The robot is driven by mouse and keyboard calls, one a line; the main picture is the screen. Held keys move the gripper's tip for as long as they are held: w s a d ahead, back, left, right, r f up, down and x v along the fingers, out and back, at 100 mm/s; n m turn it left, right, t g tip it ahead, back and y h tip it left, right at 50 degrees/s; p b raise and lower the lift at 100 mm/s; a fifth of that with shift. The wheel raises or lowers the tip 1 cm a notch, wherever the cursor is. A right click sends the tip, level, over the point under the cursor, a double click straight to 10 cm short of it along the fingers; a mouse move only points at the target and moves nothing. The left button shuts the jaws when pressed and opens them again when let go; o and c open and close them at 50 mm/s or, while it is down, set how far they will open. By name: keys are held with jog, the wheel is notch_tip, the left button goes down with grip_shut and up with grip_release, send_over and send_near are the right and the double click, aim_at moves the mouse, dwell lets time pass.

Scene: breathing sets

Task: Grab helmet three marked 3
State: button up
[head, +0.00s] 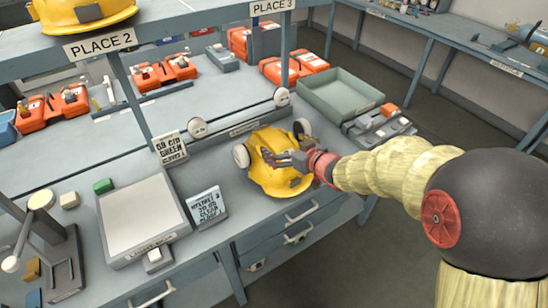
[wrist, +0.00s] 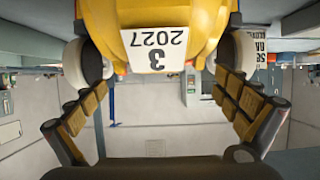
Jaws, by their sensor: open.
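A yellow helmet (head: 277,166) sits on the grey bench near its front edge, between white round pads. In the wrist view the helmet (wrist: 205,15) fills the top middle, and its white label (wrist: 156,50) shows "3" and "2027" upside down. My gripper (head: 272,158) reaches the helmet's right front side in the head view. In the wrist view my gripper (wrist: 160,95) has its fingers spread wide, one on each side below the helmet, with nothing between them. I cannot tell whether a fingertip touches the helmet.
A card stand (head: 207,207) and a flat white-topped device (head: 141,219) stand left of the helmet. A green-grey tray (head: 340,96) is behind right. Another yellow helmet (head: 85,14) is on the upper shelf above "PLACE 2". Orange cases (head: 293,66) stand at the back.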

aim_at(276, 140)
jog(key=b+x, duration=0.1)
jog(key=x, duration=0.2)
jog(key=shift+w+a+f, duration=0.1)
jog(key=shift+w+a, duration=0.05)
jog(key=shift+w, duration=0.2)
jog(key=shift+c, duration=1.1)
